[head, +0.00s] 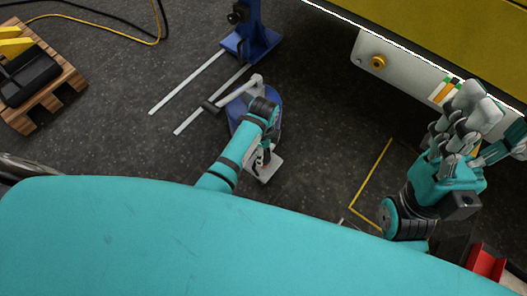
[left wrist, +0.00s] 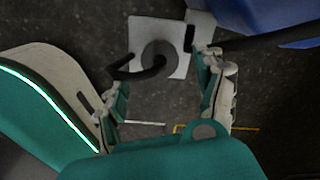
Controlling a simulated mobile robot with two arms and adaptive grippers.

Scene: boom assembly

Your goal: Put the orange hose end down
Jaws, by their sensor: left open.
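My left gripper (head: 259,154) is low over the floor beyond the teal edge, beside a blue rounded thing (head: 276,98). In the left wrist view its two fingers (left wrist: 164,85) stand wide apart, with nothing gripped between them. Beyond the fingertips is a pale square plate (left wrist: 150,38) with a dark round piece (left wrist: 159,54) on it. A dark curved piece runs from the round one towards the left finger. I make out no orange hose end in either view. My right gripper (head: 463,125) is at the right; its fingers overlap, so its opening is unclear.
A blue stand (head: 250,40) with long pale legs is beyond the left arm. A yellow machine body (head: 440,35) overhangs the upper right, with a pale panel (head: 373,50) below. A wooden pallet (head: 65,75) is at the left. Dark floor between is mostly clear.

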